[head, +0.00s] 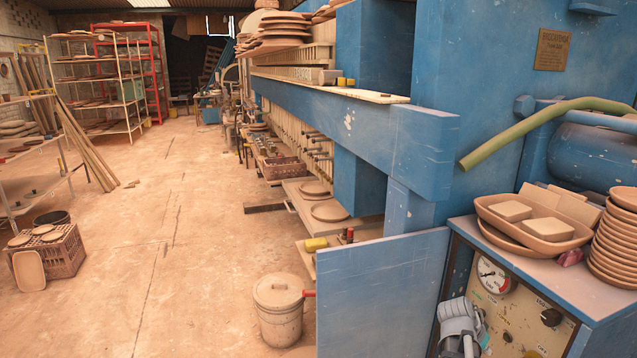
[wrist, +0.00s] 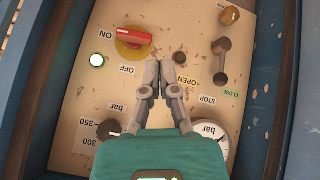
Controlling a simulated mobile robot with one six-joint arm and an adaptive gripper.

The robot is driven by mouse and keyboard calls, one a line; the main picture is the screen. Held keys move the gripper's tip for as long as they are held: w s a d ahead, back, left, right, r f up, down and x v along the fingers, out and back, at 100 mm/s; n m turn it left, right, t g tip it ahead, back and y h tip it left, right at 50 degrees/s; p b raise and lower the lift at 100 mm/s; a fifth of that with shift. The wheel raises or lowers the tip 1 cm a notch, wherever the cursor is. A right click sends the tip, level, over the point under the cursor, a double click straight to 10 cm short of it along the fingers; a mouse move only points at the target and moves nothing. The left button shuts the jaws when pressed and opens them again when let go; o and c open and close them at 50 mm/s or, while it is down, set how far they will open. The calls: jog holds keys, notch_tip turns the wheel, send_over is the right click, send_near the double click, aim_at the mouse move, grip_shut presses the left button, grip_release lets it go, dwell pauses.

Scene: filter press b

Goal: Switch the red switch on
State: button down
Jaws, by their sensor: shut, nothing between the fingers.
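The red switch (wrist: 134,38) sits on a round yellow base on the beige panel in the wrist view. Its red handle lies nearly level in that picture, its left end toward the ON label (wrist: 106,35). The OFF label (wrist: 127,70) is below it. A round green-rimmed lamp (wrist: 97,60) at the left looks bright. My gripper (wrist: 160,75) is shut and empty, its fingertips below and right of the switch, with no contact visible. In the head view my gripper (head: 468,345) is in front of the panel, and the red switch cannot be seen.
The panel also carries a dark lever (wrist: 221,62) by OPEN and CLOSE labels, an orange-brown knob (wrist: 229,15), a dark knob (wrist: 109,129) and a gauge (wrist: 211,138). Blue cabinet edges flank it. Dishes (head: 540,220) stand on top; a blue door (head: 380,295) stands open at left.

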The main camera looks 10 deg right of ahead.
jog(key=w+a+n+y+p, duration=0.1)
jog(key=a+n, duration=0.3)
jog(key=a, duration=0.9)
jog(key=w+a+r+n+y+p, duration=0.1)
jog(key=a+n+y, duration=0.3)
jog(key=a, duration=0.9)
jog(key=w+a+r+n+y+p, duration=0.1)
jog(key=a+n, duration=0.4)
jog(key=a, duration=0.8)
jog(key=w+y+p, duration=0.1)
jog(key=w+p, duration=0.1)
jog(key=shift+w+a+y+p, duration=0.2)
jog(key=shift+y+p, duration=0.1)
jog(key=shift+p, duration=0.05)
jog(key=shift+r, duration=0.1)
jog(key=c, duration=0.6)
grip_release()
jog(key=shift+d, duration=0.1)
